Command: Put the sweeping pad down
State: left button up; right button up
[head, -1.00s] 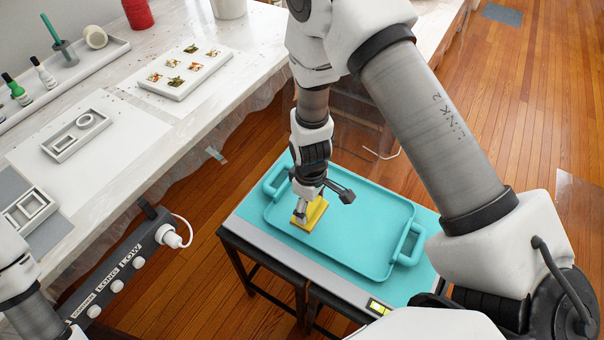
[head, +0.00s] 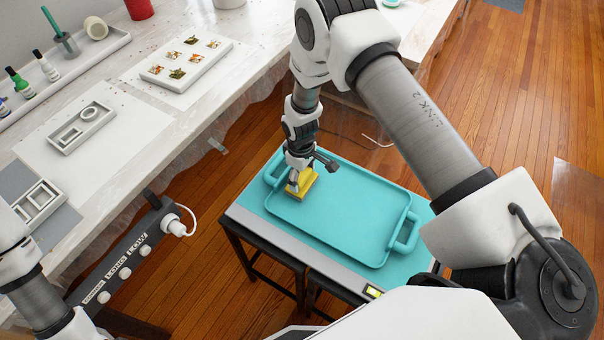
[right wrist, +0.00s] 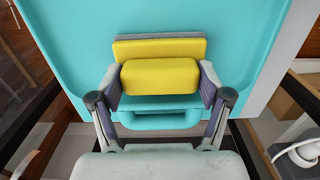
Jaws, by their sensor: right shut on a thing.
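The yellow sweeping pad (head: 307,184) has a block-shaped grip and a wider flat yellow base with a grey edge. My right gripper (head: 297,183) is shut on the pad's grip from above. In the right wrist view, the two fingers of the right gripper (right wrist: 160,85) press on both ends of the yellow grip of the sweeping pad (right wrist: 160,75). The pad is over the left end of the turquoise tray (head: 350,215), near its handle. I cannot tell whether its underside touches the tray. My left gripper is out of view.
The tray lies on a turquoise-topped stand (head: 262,222) with a grey front edge. A white workbench (head: 110,165) on the left holds a white mould with several small pieces (head: 185,62), bottles and empty moulds. A control strip with knobs (head: 128,250) runs along its edge. The tray's right half is clear.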

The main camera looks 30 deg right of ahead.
aim_at(301, 174)
jog(key=o, duration=1.3)
jog(key=shift+f, duration=0.1)
jog(key=shift+r, duration=0.55)
notch_tip(301, 174, up, 11)
jog(key=shift+w+a+r+b, duration=0.1)
jog(key=shift+b, duration=0.75)
